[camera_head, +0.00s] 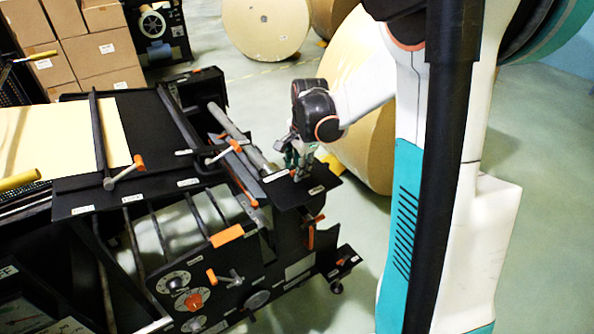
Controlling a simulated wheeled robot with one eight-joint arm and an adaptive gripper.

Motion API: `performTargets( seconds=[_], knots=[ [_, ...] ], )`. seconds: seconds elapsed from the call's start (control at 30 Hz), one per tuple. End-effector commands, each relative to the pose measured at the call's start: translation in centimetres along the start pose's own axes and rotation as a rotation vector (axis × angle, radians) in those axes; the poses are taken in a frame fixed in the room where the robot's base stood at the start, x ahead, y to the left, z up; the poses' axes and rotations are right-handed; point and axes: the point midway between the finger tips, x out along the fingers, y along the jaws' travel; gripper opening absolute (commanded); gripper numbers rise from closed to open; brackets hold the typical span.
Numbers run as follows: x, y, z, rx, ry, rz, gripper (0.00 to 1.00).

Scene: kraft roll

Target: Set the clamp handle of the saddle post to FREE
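The black machine (120,190) carries several orange-tipped clamp handles. One handle (125,172) lies across the left crossbar, one (224,153) sits near the metal bars at the top, and one (228,277) is on the front panel. An orange upright lever (311,236) shows below the right corner plate (300,194). I cannot tell which handle belongs to the saddle post, and the labels are too small to read. My gripper (300,172) points down at the right corner plate, close to or touching a small part there. Its fingers are too small to tell open from shut.
Large kraft rolls (266,28) stand behind, one (360,115) close behind my arm. Stacked cartons (95,50) are at the upper left. A tan sheet (65,140) lies on the machine. Green floor (240,75) is clear between machine and rolls.

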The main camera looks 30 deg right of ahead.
Motion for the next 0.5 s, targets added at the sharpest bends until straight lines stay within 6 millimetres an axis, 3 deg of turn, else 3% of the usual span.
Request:
performTargets(
  seconds=[0.37,0.4,0.5],
  knots=[
    [0.69,0.02,0.02,0.000,0.000,0.000,0.36],
    [0.69,0.02,0.02,0.000,0.000,0.000,0.33],
    [0.68,0.01,0.02,0.000,0.000,0.000,0.11]
  ],
)
